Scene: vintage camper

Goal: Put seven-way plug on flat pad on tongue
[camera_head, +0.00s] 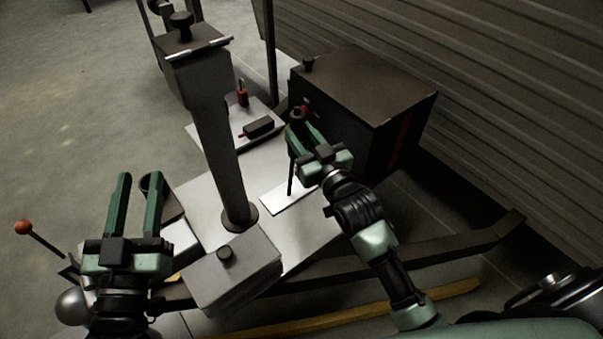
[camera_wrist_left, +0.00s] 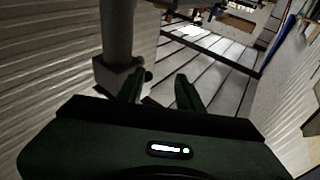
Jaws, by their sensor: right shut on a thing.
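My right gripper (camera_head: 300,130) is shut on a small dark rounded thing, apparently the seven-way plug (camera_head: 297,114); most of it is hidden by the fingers. A thin dark strand hangs below toward a bright flat pad (camera_head: 283,197) on the tongue plate. The held thing is above and beyond this pad in the head view, beside the dark box. My left gripper (camera_head: 138,190) is open and empty at the lower left, near a dark cup-like part. Its two spread fingers also show in the left wrist view (camera_wrist_left: 160,92).
The tall grey jack post (camera_head: 222,140) stands between my grippers. A dark box (camera_head: 360,90) stands just right of my right gripper. A pale plate (camera_head: 215,132) holds a red-handled part (camera_head: 242,95) and a black block (camera_head: 258,127). A grey block (camera_head: 235,275) sits in front.

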